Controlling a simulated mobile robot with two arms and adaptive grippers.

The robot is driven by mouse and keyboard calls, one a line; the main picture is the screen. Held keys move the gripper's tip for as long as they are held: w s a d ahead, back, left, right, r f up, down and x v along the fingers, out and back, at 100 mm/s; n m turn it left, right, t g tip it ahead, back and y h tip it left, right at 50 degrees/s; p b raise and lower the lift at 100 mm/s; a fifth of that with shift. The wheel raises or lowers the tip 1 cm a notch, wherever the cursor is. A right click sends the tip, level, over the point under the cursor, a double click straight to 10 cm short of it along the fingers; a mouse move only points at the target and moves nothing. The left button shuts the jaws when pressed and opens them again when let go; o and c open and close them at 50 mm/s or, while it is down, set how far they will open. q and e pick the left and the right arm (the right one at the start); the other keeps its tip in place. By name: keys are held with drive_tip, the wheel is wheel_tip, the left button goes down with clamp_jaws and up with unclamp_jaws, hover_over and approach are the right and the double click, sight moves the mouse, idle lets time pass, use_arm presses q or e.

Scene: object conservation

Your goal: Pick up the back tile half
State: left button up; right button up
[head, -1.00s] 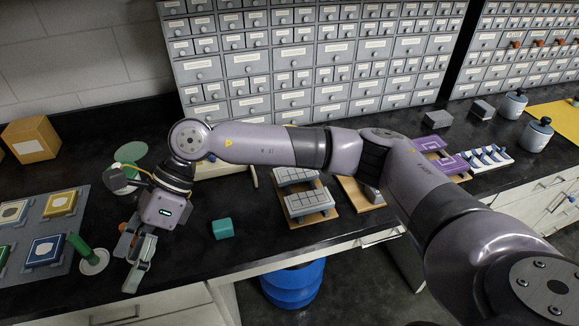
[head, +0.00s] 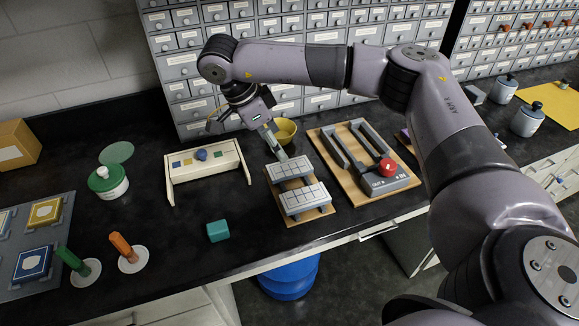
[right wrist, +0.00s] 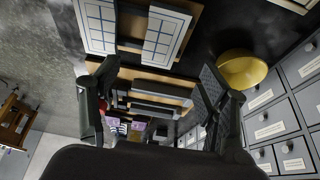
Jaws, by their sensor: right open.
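The back tile half (head: 289,168) is a pale grey tile with a line pattern, lying on the rear of a wooden board (head: 323,215). The front tile half (head: 305,198) lies in front of it, with a gap between them. In the right wrist view the back half (right wrist: 163,35) is the right tile and the front half (right wrist: 99,24) the left one. My right gripper (head: 279,150) is just behind and above the back half. Its two fingers (right wrist: 155,75) are spread, with nothing between them. My left gripper is in neither view.
A yellow bowl (head: 285,129) stands close behind the gripper. A wooden board with a grey frame and red knob (head: 387,167) is to the right. A cream stand (head: 205,172) is left, a teal block (head: 218,231) front-left. Drawer cabinets (head: 185,62) line the back.

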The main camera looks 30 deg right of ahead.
sight(289, 167)
drive_tip(key=x, duration=0.3)
drive_tip(key=shift+f, duration=0.25)
drive_tip(key=p+x, duration=0.1)
drive_tip(key=x, duration=0.1)
drive_tip(key=p+x, duration=0.1)
drive_tip(key=x, duration=0.1)
drive_tip(key=shift+w+f, duration=0.15)
drive_tip(key=shift+f, duration=0.25)
drive_tip(key=shift+d+f, duration=0.2)
drive_tip(key=shift+f, duration=0.2)
drive_tip(key=c, duration=1.4)
